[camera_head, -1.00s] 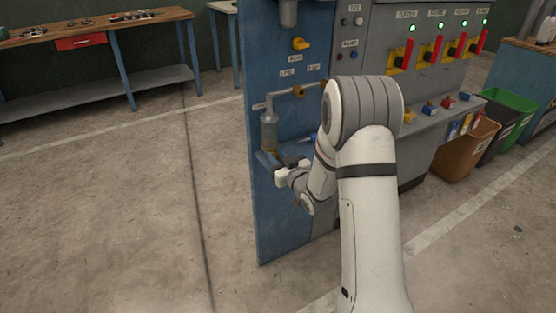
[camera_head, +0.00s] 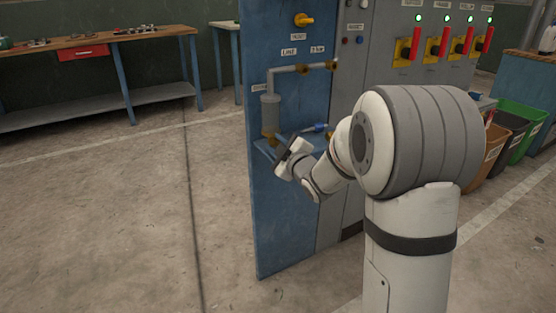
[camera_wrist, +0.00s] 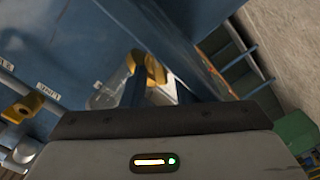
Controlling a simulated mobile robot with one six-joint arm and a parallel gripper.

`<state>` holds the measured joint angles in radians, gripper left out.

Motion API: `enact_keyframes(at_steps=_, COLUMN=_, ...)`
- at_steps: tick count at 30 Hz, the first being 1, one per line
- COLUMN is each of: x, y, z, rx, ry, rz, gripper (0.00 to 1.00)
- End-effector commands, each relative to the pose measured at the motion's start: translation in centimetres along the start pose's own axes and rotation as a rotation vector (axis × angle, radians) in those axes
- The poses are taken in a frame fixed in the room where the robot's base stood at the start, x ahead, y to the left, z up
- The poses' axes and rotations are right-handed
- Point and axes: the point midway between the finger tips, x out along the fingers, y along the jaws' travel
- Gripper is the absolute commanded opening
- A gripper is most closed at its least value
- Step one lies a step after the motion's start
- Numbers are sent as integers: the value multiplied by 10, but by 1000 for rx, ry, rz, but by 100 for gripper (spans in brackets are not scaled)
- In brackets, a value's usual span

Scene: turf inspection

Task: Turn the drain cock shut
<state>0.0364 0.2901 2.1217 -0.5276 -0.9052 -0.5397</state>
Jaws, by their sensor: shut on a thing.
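The drain cock (camera_head: 269,137) is a small brass fitting under the grey cylindrical filter bowl (camera_head: 270,112) on the blue panel. In the wrist view, a yellow brass part (camera_wrist: 148,66), apparently the cock, shows just beyond my gripper. My gripper (camera_head: 284,149) is at the cock, tilted, and shut on it. The gripper's dark body covers the lower part of the wrist view, so the exact grip and the cock's handle angle are hidden.
A grey pipe (camera_head: 285,69) with brass fittings runs above. Red-handled switches (camera_head: 443,42) and bins (camera_head: 524,125) stand to the right. The floor at left is clear.

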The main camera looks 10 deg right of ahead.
Motion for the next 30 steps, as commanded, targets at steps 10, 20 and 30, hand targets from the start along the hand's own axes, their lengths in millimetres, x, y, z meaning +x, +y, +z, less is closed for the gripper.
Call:
enact_keyframes(at_steps=10, x=1, y=-5, z=-4, rx=-341, ry=29, rz=2, gripper=4)
enact_keyframes(at_steps=20, x=1, y=-6, z=-3, rx=-342, ry=26, rz=-3, gripper=4)
enact_keyframes(at_steps=30, x=1, y=-8, z=-2, rx=-340, ry=25, rz=-6, gripper=3)
